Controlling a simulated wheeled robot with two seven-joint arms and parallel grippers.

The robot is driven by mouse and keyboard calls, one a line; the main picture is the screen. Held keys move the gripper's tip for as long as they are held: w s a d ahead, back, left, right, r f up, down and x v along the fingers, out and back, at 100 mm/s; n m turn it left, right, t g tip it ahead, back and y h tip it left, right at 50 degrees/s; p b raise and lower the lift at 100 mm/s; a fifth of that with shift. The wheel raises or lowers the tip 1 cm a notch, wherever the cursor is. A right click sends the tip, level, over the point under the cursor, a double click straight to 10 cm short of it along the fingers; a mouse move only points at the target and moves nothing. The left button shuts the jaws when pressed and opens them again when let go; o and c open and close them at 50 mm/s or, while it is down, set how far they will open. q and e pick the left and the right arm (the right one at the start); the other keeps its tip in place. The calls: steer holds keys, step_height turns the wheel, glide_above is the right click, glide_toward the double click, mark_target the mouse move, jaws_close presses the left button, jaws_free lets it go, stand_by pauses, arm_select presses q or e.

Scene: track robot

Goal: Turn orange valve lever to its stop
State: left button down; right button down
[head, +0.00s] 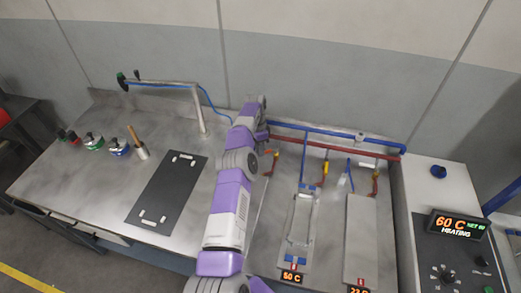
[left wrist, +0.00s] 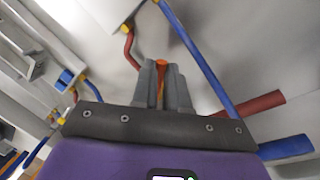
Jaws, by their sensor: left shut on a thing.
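The orange valve lever (left wrist: 161,70) shows in the left wrist view between the two grey fingers of my left gripper (left wrist: 162,88). The fingers are shut on it, and only its upper part shows. In the head view my left gripper (head: 267,151) is at the leftmost valve, below the blue and red pipes. A bit of orange (head: 274,153) shows beside it, and my purple and white arm hides much of this spot. My right gripper is not in view.
A blue pipe (head: 304,129) and a red pipe (head: 318,146) run behind the bays. Two more valves, a yellow one (head: 325,168) and a red-orange one (head: 375,182), stand to the right. A heater box (head: 452,266) is at far right. A black mat (head: 160,210) lies on the left.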

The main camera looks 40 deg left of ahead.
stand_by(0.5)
arm_select(q)
steer(key=c, duration=1.1)
jaws_free()
step_height(320, 180, up, 5)
steer(key=shift+w+r+p, duration=0.1)
steer(key=shift+r+p, duration=0.05)
steer(key=shift+p, duration=0.55)
steer(key=shift+r+p, duration=2.25)
steer(key=shift+r, duration=0.15)
